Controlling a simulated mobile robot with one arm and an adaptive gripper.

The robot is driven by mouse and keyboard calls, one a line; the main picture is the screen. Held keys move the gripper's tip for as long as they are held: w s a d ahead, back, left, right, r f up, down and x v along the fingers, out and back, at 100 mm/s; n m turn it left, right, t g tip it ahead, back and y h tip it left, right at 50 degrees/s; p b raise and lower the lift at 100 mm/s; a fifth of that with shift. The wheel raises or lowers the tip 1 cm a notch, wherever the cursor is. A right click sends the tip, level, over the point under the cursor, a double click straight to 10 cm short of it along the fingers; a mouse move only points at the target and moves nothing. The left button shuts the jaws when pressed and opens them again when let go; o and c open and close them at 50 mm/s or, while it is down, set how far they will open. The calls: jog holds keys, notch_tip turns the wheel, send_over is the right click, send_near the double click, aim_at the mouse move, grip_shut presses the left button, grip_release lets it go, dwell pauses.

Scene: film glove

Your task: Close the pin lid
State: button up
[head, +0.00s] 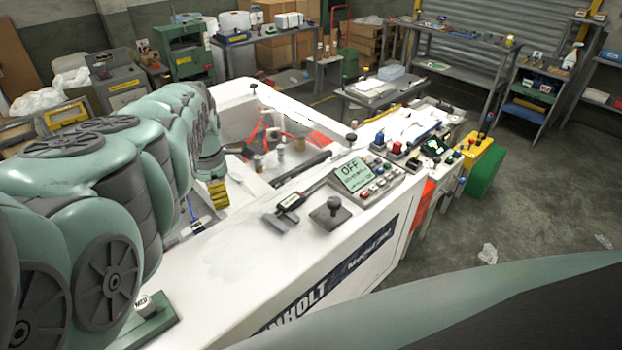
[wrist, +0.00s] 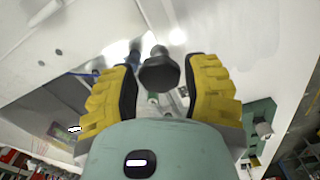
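My gripper (head: 218,193) hangs over the recessed left part of the white machine (head: 300,290), with its yellow fingers pointing down. In the wrist view the two yellow fingers (wrist: 160,75) are spread apart. A dark round-headed knob on a stem (wrist: 159,72) shows in the gap between them, and I see no contact with either finger. Whether this knob belongs to the pin lid I cannot tell. In the head view my arm and gripper hide this spot, and the lid's position is not clear.
A black knob on a square base (head: 330,213), a dark-handled tool (head: 288,207) and a control panel reading OFF (head: 367,180) are on the machine's top. A green block with a white knob (head: 145,312) is at its near left. Open floor lies to the right.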

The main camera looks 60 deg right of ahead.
grip_shut()
jog(key=f+b, duration=0.3)
jog(key=b, duration=0.2)
jog(key=shift+d+f, duration=0.1)
jog(key=shift+d, duration=0.1)
notch_tip(320, 180, down, 2)
jog(key=b, duration=0.4)
jog(key=shift+d+y+b, duration=0.1)
jog(key=shift+y+b, duration=0.25)
jog(key=shift+y, duration=0.05)
jog(key=shift+o, duration=2.3)
grip_release()
jog(key=shift+s, duration=0.1)
